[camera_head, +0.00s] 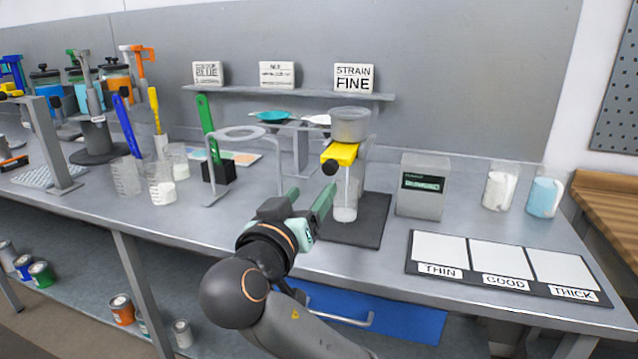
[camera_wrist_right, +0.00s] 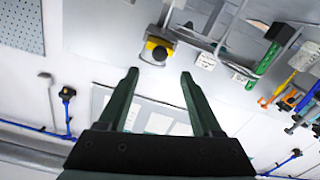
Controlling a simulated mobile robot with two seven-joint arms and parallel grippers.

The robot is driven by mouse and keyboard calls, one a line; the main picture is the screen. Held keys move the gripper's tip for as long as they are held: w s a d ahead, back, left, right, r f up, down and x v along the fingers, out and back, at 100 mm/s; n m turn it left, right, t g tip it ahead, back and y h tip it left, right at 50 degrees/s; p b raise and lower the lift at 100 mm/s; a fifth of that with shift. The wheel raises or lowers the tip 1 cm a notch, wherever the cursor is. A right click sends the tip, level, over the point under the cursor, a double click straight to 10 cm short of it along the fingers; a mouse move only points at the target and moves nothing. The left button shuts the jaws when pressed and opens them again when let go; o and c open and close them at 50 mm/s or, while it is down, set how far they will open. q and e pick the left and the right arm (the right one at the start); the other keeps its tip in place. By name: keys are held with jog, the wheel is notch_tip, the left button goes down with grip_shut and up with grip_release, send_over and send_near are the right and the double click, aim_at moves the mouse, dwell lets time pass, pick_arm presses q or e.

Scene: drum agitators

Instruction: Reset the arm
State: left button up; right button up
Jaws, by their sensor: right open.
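My right arm reaches in from the bottom of the head view. Its gripper (camera_head: 308,198) is open with nothing between its green fingers. It is just in front of the viscometer-like stand with a yellow clamp (camera_head: 340,154), near the dark mat (camera_head: 365,225). In the right wrist view the open fingers (camera_wrist_right: 160,75) point toward the yellow clamp with its black knob (camera_wrist_right: 157,48), with a visible gap to it. My left gripper is not in view.
A grey box (camera_head: 423,187), two jugs (camera_head: 500,187) and a THIN/GOOD/THICK board (camera_head: 500,262) stand to the right. A ring stand (camera_head: 212,165) and clear beakers (camera_head: 160,183) are to the left. A shelf (camera_head: 290,92) holds label cards. The front bench strip left of the arm is clear.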

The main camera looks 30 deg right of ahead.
jog(key=shift+v, duration=1)
jog(key=shift+f, duration=0.1)
